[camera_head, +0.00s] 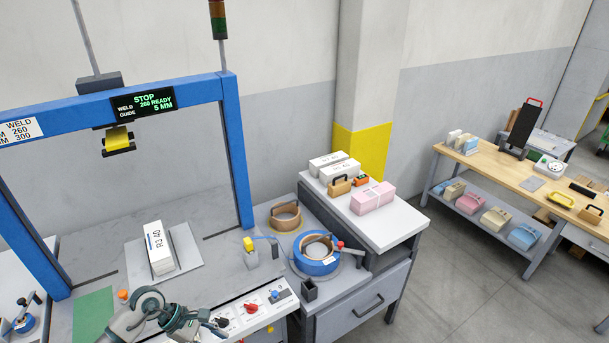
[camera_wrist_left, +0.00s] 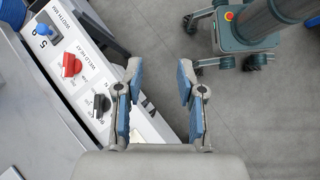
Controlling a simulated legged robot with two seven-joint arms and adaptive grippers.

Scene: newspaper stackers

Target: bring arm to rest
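My left gripper (camera_head: 218,326) is low in the head view, beside the front control panel (camera_head: 255,312) of the blue-framed machine. In the left wrist view my left gripper (camera_wrist_left: 158,85) has its two blue-padded fingers apart, with nothing between them. Its left finger overlaps the edge of the white panel (camera_wrist_left: 98,82) with red, black and blue knobs. Grey floor shows below and between the fingers. Whether it touches the panel I cannot tell. My right gripper is in neither view.
A wooden bench (camera_head: 500,172) stands far right. Floor between is clear.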

